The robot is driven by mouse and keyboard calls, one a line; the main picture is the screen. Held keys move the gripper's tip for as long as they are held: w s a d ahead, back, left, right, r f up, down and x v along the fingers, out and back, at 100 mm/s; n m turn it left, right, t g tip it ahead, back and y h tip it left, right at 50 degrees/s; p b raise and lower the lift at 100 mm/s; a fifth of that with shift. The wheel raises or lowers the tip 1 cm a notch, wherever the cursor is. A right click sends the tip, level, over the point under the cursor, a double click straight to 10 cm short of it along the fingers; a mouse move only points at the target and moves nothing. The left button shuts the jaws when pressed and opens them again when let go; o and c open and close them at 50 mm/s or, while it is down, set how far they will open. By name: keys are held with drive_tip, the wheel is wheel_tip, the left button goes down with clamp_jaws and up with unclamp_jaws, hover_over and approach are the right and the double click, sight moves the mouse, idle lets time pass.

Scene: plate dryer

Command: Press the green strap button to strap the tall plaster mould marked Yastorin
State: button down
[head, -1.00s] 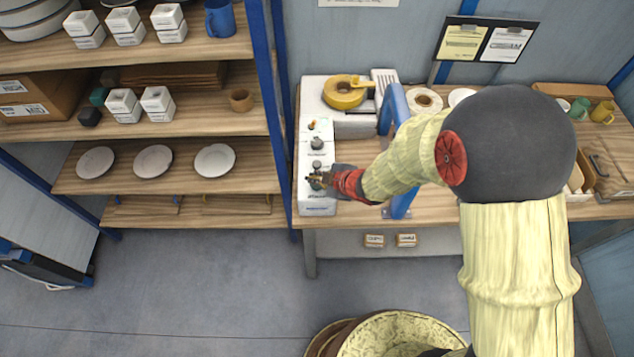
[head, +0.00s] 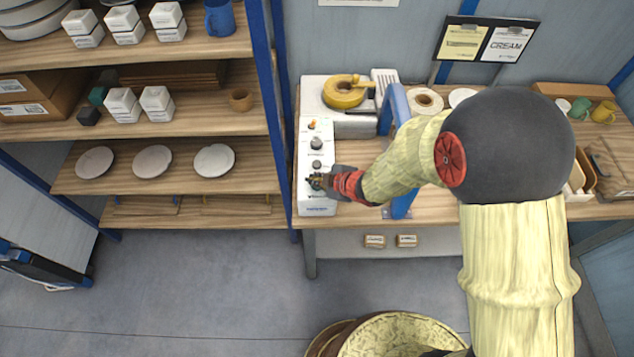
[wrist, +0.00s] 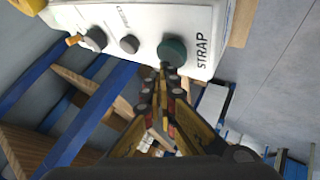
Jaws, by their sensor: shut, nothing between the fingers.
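The green strap button (wrist: 172,50) is a round dark-green knob beside the word STRAP on a white control panel (wrist: 145,18). In the head view the panel (head: 318,207) stands at the left end of the bench, and my gripper covers most of the button. My gripper (head: 315,182) is shut and empty, its tips over the panel's front part. In the wrist view its fingertips (wrist: 165,70) are at the button's edge; I cannot tell whether they touch. I cannot make out any mould marked Yastorin; my arm hides part of the bench.
Other knobs, including a grey one (head: 316,143) and an orange-tipped switch (head: 312,126), sit farther back on the panel. A blue arch (head: 398,107) stands right of it. Shelves with white blocks (head: 157,104) are left.

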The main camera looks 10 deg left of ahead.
drive_tip(key=shift+f+b, duration=0.45)
drive_tip(key=shift+f, duration=0.15)
idle(0.4)
drive_tip(key=shift+r, duration=0.15)
drive_tip(key=shift+r+p, duration=0.85)
drive_tip(key=shift+p, duration=0.05)
drive_tip(key=shift+r, duration=0.1)
wheel_tip(320, 180, up, 5)
drive_tip(key=p, duration=0.4)
idle(0.9)
